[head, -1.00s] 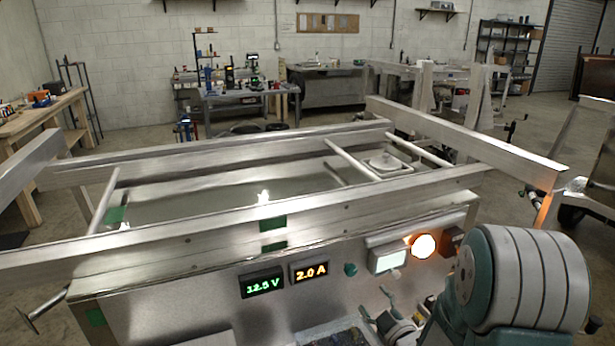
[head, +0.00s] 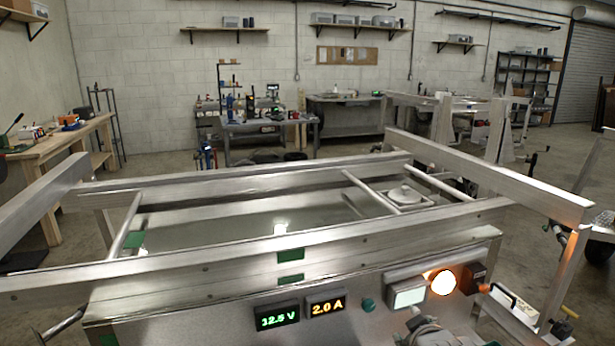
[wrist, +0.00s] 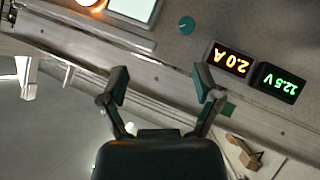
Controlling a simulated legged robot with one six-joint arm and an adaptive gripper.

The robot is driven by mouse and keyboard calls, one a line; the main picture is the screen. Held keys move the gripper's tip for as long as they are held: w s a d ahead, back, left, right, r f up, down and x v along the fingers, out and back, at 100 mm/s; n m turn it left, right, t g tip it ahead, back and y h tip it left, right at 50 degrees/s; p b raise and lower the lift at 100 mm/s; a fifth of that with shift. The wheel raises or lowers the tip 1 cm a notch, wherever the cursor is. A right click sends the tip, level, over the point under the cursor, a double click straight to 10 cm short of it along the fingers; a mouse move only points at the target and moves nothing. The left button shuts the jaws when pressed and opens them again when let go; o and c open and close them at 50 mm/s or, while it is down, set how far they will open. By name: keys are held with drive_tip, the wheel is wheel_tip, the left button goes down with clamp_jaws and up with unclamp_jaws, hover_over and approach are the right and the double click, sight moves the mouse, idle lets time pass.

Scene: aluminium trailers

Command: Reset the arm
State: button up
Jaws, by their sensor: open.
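My gripper (wrist: 162,88) is open and empty in the wrist view, its two dark fingers spread apart in front of the trailer's metal panel. In the head view only a small part of my arm shows at the bottom edge, and the fingers cannot be made out clearly there. The aluminium trailer (head: 190,310) fills the front of the head view. Its panel carries a green 12.5 V display (head: 277,316), an orange 2.0 A display (head: 326,305), a teal knob (head: 368,304), a pale screen (head: 408,297) and a glowing orange lamp (head: 443,282).
Metal rails (head: 250,243) cross above the trailer's open top. A wooden workbench (head: 60,140) stands at the left wall. Workbenches (head: 345,120) and shelves (head: 525,80) line the back. Bare concrete floor (head: 150,172) lies between.

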drive_tip(key=s+a+r+m+g, duration=0.2)
drive_tip(key=s+g, duration=0.1)
drive_tip(key=s, duration=0.7)
drive_tip(key=s+a+r+m+g+y, duration=0.1)
drive_tip(key=s+a+r+m+g, duration=0.1)
drive_tip(key=s, duration=0.7)
drive_tip(key=shift+s+a+r+m+g, duration=0.35)
drive_tip(key=shift+a+r+m+g, duration=0.05)
drive_tip(key=shift+a+r+m, duration=0.1)
idle(1.7)
